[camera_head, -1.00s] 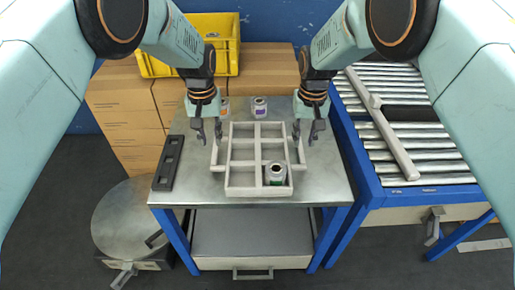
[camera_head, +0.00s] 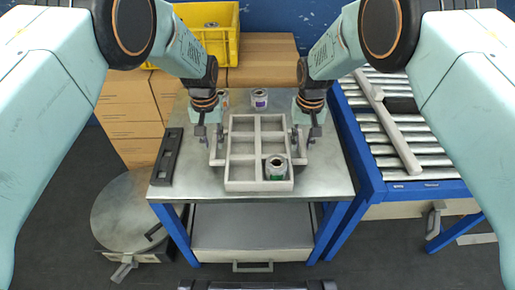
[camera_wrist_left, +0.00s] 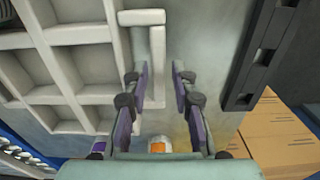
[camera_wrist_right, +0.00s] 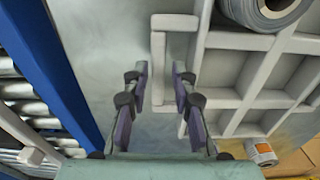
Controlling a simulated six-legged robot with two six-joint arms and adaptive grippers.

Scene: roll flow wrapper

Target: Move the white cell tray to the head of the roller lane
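The white cell tray (camera_head: 231,150) lies flat on the metal-topped table, with a side handle at left and right. The roller lane (camera_head: 430,135) is at the right.
A purple-labelled can (camera_head: 260,99) and an orange-labelled can (camera_head: 225,98) stand behind the tray. A black slotted bar (camera_head: 166,157) lies at the table's left. A pale bar (camera_head: 390,125) lies along the rollers. Cardboard boxes (camera_head: 262,58) and a yellow crate (camera_head: 210,45) are behind.

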